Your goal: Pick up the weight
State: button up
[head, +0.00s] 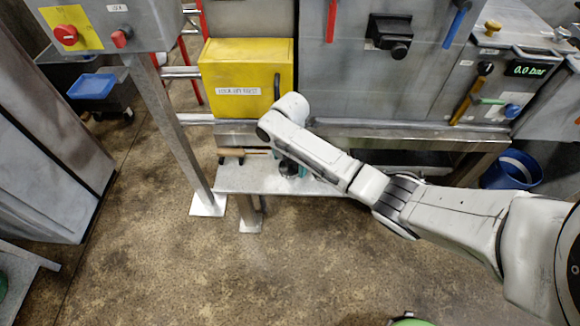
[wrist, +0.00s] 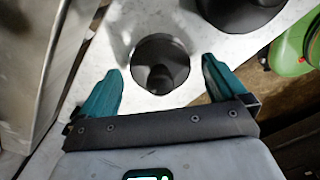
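A small dark round weight with a knob (wrist: 160,60) stands on the pale metal shelf, seen from above in the wrist view. My gripper (wrist: 161,68) is open, its two teal fingers apart on either side of the near part of the weight, with gaps on both sides. A larger dark weight (wrist: 240,8) stands just beyond, cut off by the top edge. In the head view a dark weight (head: 287,168) shows on the shelf (head: 238,183) below my wrist; I cannot tell which one it is. My arm hides much of the gripper there.
A wooden-handled tool (head: 231,152) lies on the shelf's left part. A yellow box (head: 245,80) is above the shelf. A green object (wrist: 300,42) is at right in the wrist view. A metal post (head: 170,130) stands left of the shelf. The floor in front is mostly clear.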

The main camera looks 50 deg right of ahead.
jog(key=c, duration=1.3)
jog(key=shift+c, duration=0.4)
jog(key=shift+r, duration=0.15)
